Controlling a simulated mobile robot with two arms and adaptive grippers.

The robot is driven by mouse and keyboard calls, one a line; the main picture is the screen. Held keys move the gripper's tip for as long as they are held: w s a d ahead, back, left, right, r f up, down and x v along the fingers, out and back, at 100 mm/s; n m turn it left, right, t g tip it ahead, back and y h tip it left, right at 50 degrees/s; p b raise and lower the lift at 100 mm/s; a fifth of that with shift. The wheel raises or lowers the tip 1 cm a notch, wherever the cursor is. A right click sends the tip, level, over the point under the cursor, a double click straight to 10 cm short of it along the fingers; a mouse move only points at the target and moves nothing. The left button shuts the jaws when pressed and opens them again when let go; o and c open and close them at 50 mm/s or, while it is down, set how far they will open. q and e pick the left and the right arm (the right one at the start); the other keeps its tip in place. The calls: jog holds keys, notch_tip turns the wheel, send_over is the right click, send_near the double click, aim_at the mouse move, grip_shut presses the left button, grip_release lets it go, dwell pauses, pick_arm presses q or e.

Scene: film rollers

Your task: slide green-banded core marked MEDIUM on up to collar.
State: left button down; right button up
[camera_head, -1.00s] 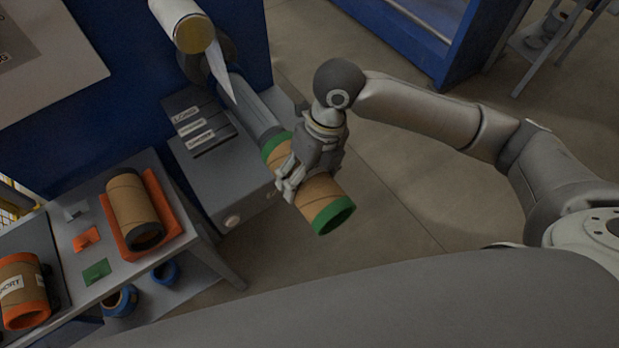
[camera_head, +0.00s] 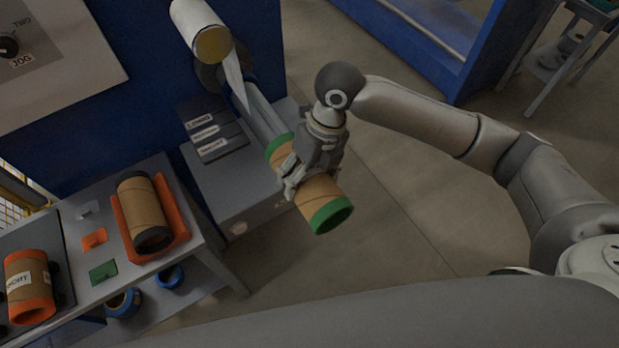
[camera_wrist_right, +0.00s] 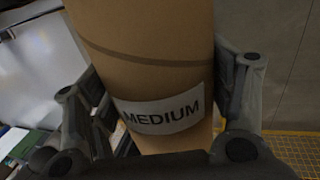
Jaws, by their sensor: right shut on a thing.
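The green-banded cardboard core (camera_head: 322,190) is in the head view, with a green band at each end. Its MEDIUM label (camera_wrist_right: 164,112) shows in the right wrist view. My right gripper (camera_head: 308,170) is shut around the middle of the core. The core's far end is at the near end of a grey shaft (camera_head: 266,118) that comes out of the blue machine; how far the shaft reaches inside is hidden. The collar is not clearly seen; a dark round part (camera_head: 212,76) sits at the shaft's base. My left gripper is not in view.
A grey box with labelled slats (camera_head: 214,134) stands left of the shaft. A white film roll (camera_head: 205,30) hangs above. A side table holds a dark-banded core (camera_head: 143,212) in an orange cradle and an orange-banded core (camera_head: 28,285). Open floor lies to the right.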

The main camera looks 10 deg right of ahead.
aim_at(277, 125)
jog(key=shift+w+a, duration=0.25)
jog(key=shift+w, duration=0.35)
jog(key=shift+w+a, duration=0.2)
jog(key=shift+w, duration=0.4)
jog(key=shift+w+a, duration=0.3)
jog(key=shift+w, duration=0.55)
jog(key=shift+w+a, duration=0.3)
jog(key=shift+w, duration=0.5)
jog(key=shift+w, duration=0.1)
jog(key=shift+w+a+b, duration=0.3)
jog(key=shift+w, duration=0.5)
jog(key=shift+w+a+b, duration=0.25)
jog(key=shift+w+a, duration=0.05)
jog(key=shift+w, duration=0.45)
jog(key=shift+w+a+b, duration=0.3)
jog(key=shift+w, duration=0.55)
jog(key=shift+w+a+b, duration=0.3)
jog(key=shift+w, duration=0.5)
